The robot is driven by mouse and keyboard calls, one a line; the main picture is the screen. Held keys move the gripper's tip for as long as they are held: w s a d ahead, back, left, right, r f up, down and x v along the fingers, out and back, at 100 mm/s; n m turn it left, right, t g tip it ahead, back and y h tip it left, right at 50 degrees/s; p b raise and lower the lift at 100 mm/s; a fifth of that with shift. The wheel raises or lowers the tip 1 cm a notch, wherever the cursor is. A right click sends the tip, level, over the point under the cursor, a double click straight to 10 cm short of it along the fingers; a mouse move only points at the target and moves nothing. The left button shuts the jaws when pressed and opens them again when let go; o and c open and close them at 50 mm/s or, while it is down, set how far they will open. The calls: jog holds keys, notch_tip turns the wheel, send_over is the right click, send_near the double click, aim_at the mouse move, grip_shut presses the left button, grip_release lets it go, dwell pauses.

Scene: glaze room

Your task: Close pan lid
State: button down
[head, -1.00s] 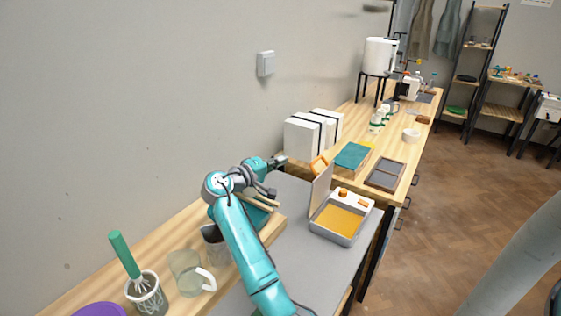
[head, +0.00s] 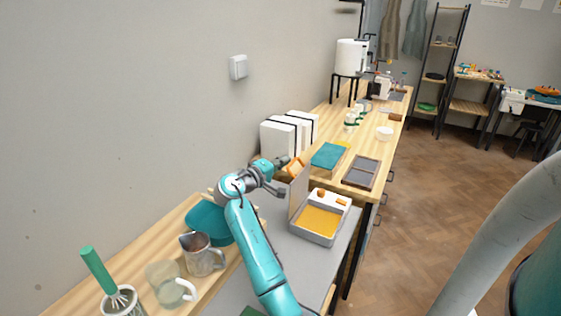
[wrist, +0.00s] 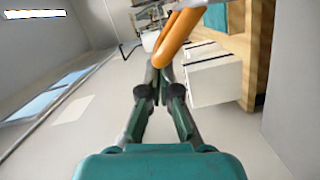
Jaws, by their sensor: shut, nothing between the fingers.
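The pan (head: 316,237) is a grey rectangular body with a yellow-orange inside, on the grey worktop in the head view. Its lid (head: 300,192) stands open, roughly upright, along the pan's left side. An orange handle (head: 297,166) sticks out on the lid's far left side. My gripper (head: 283,161) is shut and empty just left of that handle. In the wrist view, the shut fingertips (wrist: 160,72) are close to the end of the orange handle (wrist: 181,34). I cannot tell whether they touch.
White boxes with black bands (head: 282,137) stand behind my gripper near the wall. A teal book (head: 329,156) and a dark framed tray (head: 361,172) lie beyond the pan. A metal pitcher (head: 203,256), glass jug (head: 167,284) and teal bowl (head: 208,222) stand at left.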

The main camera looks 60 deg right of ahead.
jog(key=s+d+f+m+t+y, duration=0.1)
jog(key=s+f+m+t, duration=0.1)
jog(key=s+m, duration=0.95)
jog(key=s+f+m+t, duration=0.2)
jog(key=s+f, duration=1)
jog(key=shift+s+d+y, duration=0.35)
jog(key=shift+d+y, duration=0.05)
jog(key=shift+d, duration=0.05)
jog(key=shift+f, duration=0.1)
